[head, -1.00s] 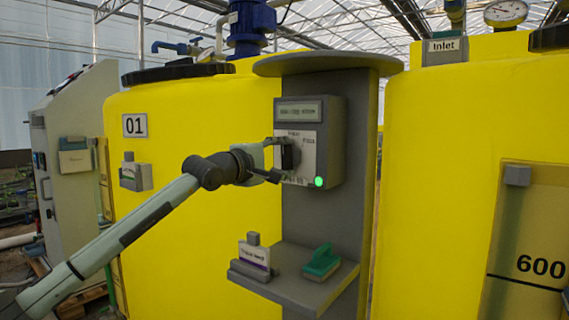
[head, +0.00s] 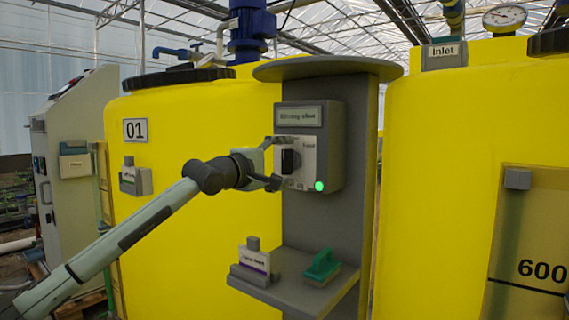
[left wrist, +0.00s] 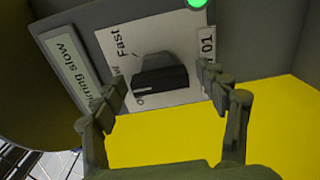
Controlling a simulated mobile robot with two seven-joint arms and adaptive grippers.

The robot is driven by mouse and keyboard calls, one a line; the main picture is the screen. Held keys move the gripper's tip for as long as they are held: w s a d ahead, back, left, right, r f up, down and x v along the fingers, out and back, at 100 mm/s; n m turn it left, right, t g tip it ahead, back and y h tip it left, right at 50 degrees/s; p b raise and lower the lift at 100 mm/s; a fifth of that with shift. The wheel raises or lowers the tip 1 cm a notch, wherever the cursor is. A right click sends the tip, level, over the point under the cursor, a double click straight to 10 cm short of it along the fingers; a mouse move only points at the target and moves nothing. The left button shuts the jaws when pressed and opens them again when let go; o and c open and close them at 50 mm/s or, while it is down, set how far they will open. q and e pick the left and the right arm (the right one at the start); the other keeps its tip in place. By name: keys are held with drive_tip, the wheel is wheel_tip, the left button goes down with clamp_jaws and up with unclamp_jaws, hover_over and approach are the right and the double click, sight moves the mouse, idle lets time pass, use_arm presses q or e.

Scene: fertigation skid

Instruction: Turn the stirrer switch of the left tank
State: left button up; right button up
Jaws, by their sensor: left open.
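The stirrer switch is a black knob (head: 289,160) on a white plate on the grey control box (head: 325,125). The box stands in front of the yellow left tank (head: 195,115), marked 01. My left gripper (head: 277,162) is open just in front of the knob, its fingers apart above and below it. In the left wrist view the knob (left wrist: 160,76) lies between the spread fingertips, with nothing held. The word "Fast" is beside it, and the display (left wrist: 68,62) ends in "rring slow". A green lamp (head: 319,186) is lit. My right gripper is not in view.
A grey shelf (head: 290,297) below the box holds a labelled grey block (head: 254,262) and a green-handled brush (head: 322,265). A round grey cover (head: 330,68) overhangs the box. Another yellow tank (head: 440,150) stands at the right.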

use_arm(q)
drive_tip(key=v, duration=1.2)
